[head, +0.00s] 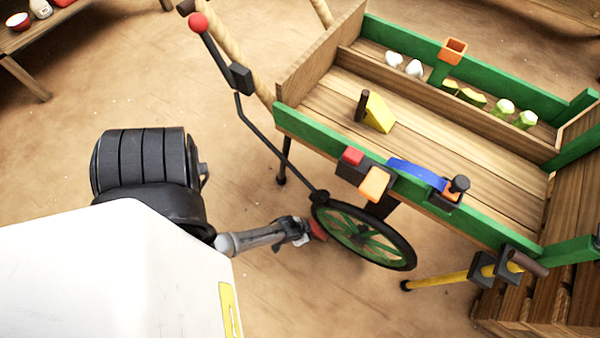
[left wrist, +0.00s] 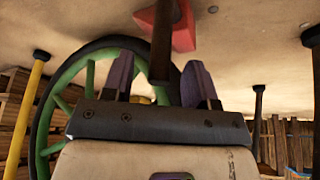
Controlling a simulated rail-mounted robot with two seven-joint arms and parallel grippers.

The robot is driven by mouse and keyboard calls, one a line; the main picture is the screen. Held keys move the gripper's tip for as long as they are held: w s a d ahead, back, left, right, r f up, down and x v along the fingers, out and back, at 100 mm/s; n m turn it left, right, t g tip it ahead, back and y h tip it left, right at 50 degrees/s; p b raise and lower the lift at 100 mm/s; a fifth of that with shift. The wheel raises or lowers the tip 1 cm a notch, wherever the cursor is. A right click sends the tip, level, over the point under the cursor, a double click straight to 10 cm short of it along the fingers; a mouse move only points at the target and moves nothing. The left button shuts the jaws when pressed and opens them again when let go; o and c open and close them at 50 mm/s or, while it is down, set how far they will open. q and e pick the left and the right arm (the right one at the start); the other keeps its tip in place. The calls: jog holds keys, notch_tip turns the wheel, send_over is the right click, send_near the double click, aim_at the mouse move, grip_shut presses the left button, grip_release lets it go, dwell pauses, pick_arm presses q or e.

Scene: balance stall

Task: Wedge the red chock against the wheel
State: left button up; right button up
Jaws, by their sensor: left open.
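The red chock (head: 318,230) is on the floor beside the left edge of the cart's wheel (head: 364,238), which has a black tyre and green spokes. In the left wrist view the chock (left wrist: 183,28) is at the top, and a dark upright handle (left wrist: 162,45) runs down from it. The wheel (left wrist: 48,115) fills the left there. My left gripper (head: 297,232) is at the chock. Its purple fingers (left wrist: 157,83) are open, one on each side of the handle. I cannot tell whether the chock touches the tyre. My right gripper is out of view.
The green-sided wooden cart (head: 440,122) stands above the wheel. A yellow wedge (head: 378,112) lies in it. A black lever with a red knob (head: 198,22) rises left of the wheel, and a yellow leg (head: 440,280) slants right of it.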

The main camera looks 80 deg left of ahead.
pick_arm(q)
jog(key=shift+b+x, duration=0.65)
jog(key=shift+x, duration=0.55)
jog(key=shift+c, duration=0.4)
grip_shut()
